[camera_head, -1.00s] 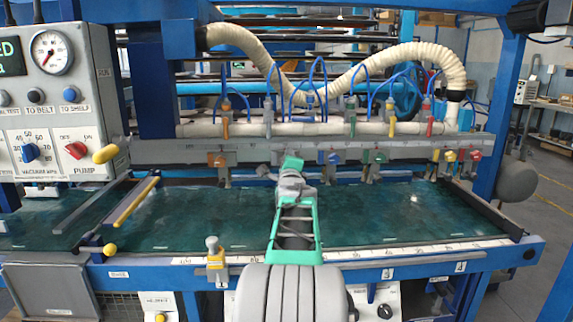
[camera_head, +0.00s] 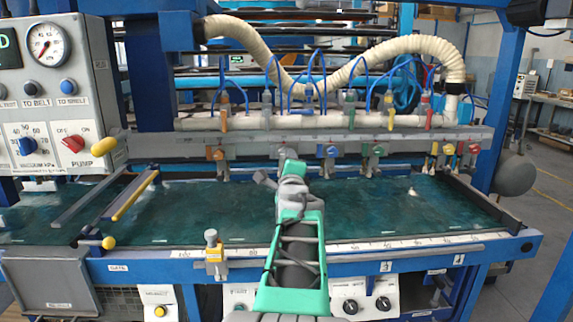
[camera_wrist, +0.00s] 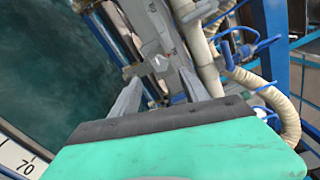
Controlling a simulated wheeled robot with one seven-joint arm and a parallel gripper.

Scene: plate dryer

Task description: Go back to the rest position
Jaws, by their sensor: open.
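My gripper (camera_head: 278,181) is at the end of my grey and green arm, over the middle of the green belt (camera_head: 205,207) of the plate dryer. In the wrist view, my gripper (camera_wrist: 145,84) has its two grey fingers apart with nothing held between them. Beyond the fingers is part of the grey rail and its fittings, with the belt at the left. I cannot tell the exact gap between the gripper and the rail.
The grey rail (camera_head: 440,133) with several coloured valves and blue hoses runs behind the belt. A control panel (camera_head: 55,90) stands at the left. A cream hose (camera_head: 410,50) hangs above. A ruler edge (camera_head: 420,241) runs along the belt's front.

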